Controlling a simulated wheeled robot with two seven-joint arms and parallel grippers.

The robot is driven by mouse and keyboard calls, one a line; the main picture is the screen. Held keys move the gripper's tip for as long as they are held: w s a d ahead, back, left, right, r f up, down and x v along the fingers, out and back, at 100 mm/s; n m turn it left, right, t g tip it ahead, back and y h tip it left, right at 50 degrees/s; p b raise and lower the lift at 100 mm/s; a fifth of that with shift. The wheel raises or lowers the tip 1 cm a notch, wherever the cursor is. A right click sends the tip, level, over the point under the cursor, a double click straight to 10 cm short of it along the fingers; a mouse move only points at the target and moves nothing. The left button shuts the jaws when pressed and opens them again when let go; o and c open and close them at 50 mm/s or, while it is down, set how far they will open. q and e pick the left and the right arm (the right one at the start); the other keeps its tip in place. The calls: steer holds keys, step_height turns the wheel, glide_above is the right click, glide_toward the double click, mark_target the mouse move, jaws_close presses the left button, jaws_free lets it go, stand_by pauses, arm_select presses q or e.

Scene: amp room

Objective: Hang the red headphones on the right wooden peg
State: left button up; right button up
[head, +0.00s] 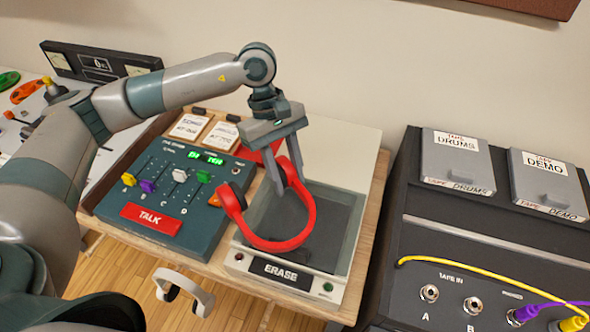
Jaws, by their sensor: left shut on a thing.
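The red headphones (308,222) hang from my left gripper (284,181), above the grey recessed bay of the ERASE box (340,268). The gripper is shut on them near one dark-padded ear cup, with the band curving down and right. The other cup (232,201) is at the left, over the box's left edge. I cannot tell whether the band touches the box. No wooden peg can be made out. White headphones (187,288) hang below the table's front edge; what holds them is hidden. My right gripper is not in view.
A teal TALK console (185,192) with sliders stands left of the box on the wooden table (378,195). A black amp (450,238) with grey DRUMS and DEMO boxes, jacks and a yellow cable (500,268) stands at the right. Wooden floor shows in front of the table.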

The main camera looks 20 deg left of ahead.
arm_select(q)
steer(key=s+a+m+y, duration=0.1)
steer(key=m, duration=0.2)
steer(key=s+a+m+g+y, duration=0.1)
steer(key=m, duration=0.3)
steer(key=s+a+r+m+y, duration=0.1)
steer(key=m, duration=0.2)
steer(key=shift+s+r+m+g+y, duration=0.1)
steer(key=shift+s+m+g+y, duration=0.2)
steer(key=shift+s+m+y, duration=0.1)
